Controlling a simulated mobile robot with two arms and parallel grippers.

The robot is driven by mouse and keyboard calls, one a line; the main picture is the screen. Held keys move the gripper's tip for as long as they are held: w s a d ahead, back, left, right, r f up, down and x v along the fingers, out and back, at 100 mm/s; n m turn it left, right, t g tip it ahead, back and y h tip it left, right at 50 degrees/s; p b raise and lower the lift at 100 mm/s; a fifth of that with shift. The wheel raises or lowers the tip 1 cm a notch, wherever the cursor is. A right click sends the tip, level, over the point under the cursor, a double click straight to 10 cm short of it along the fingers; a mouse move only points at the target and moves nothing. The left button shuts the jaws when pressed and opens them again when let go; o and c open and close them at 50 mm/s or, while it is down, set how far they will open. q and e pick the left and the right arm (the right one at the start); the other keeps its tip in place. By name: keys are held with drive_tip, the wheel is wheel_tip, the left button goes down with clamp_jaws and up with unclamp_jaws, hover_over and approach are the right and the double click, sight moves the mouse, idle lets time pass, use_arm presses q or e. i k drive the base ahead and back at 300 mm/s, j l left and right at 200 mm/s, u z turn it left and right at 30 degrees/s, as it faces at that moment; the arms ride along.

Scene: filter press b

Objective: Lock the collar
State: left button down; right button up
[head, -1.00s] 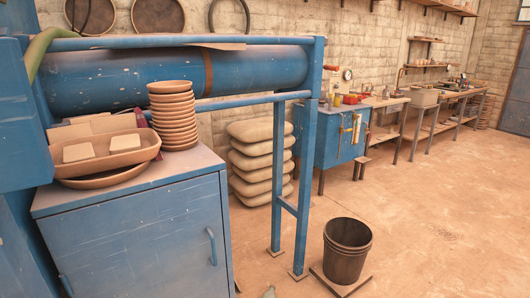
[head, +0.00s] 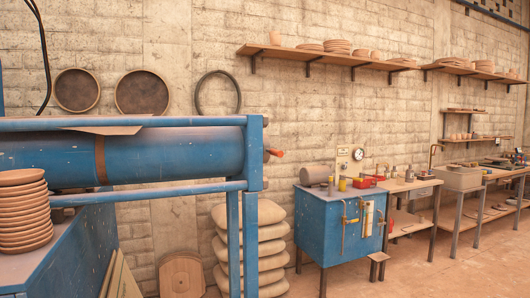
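I cannot pick out a collar for certain. In the head view a large blue cylinder (head: 190,152) lies level behind blue rails at the left. A rust-brown band (head: 100,160) goes around it. A small orange-red handle-like part (head: 274,152) sticks out past the right end of the blue frame (head: 254,150); what it joins is hidden behind the post. Neither of my grippers is in view.
A blue cabinet (head: 62,255) with stacked clay dishes (head: 24,215) stands at the left. Stuffed sacks (head: 270,240) are piled behind the frame post. A blue tank (head: 335,225) and workbenches (head: 405,186) line the wall. Open floor (head: 430,270) lies at the lower right.

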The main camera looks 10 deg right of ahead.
sight(267, 150)
drive_tip(key=i+l+u, duration=0.25)
drive_tip(key=l+u, duration=0.15)
drive_tip(key=l, duration=1.15)
drive_tip(key=l+u, duration=0.4)
drive_tip(key=l, duration=1.15)
